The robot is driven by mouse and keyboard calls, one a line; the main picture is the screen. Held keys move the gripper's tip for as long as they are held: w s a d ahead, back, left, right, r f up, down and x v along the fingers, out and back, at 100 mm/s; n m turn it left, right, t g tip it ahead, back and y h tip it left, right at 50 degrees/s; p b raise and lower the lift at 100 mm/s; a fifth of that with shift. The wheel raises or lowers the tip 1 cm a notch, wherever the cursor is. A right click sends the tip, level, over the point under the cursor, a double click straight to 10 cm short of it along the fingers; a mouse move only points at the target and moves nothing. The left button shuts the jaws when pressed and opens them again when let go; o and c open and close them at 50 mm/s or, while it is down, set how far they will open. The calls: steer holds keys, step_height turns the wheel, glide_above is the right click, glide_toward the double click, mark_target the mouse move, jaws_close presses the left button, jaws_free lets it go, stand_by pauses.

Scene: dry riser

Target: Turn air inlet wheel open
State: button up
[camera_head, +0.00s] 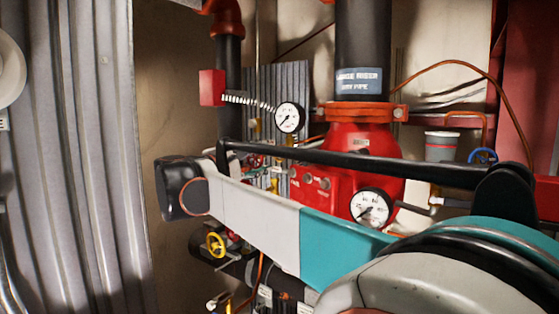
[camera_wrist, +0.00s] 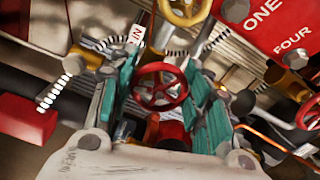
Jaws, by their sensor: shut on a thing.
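In the wrist view a red handwheel (camera_wrist: 160,87) sits between the two teal fingers of my gripper (camera_wrist: 160,66). One finger is on each side of the wheel, and the gripper is shut on it. A white tag reading "IN" (camera_wrist: 137,34) hangs just above and left of the wheel. Brass fittings stand around it. The exact contact at the rim is hard to make out. In the head view my arm crosses in front of the pipework, and my gripper cannot be made out there.
A yellow handwheel (camera_wrist: 185,8) is close above the fingers. A red panel with "ONE" and "FOUR" (camera_wrist: 268,25) is at upper right, another red wheel (camera_wrist: 310,113) at right. In the head view, a red valve body (camera_head: 362,140) with gauges (camera_head: 371,207) stands behind my arm; corrugated metal (camera_head: 75,150) is left.

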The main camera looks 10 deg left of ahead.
steer(key=n, duration=0.4)
steer(key=shift+n, duration=0.3)
steer(key=n, duration=0.4)
steer(key=shift+n, duration=0.3)
steer(key=n, duration=0.4)
steer(key=shift+a, duration=0.1)
steer(key=shift+n, duration=2)
steer(key=o, duration=0.8)
steer(key=shift+w, duration=0.1)
steer(key=v, duration=1.2)
steer(key=shift+a, duration=0.15)
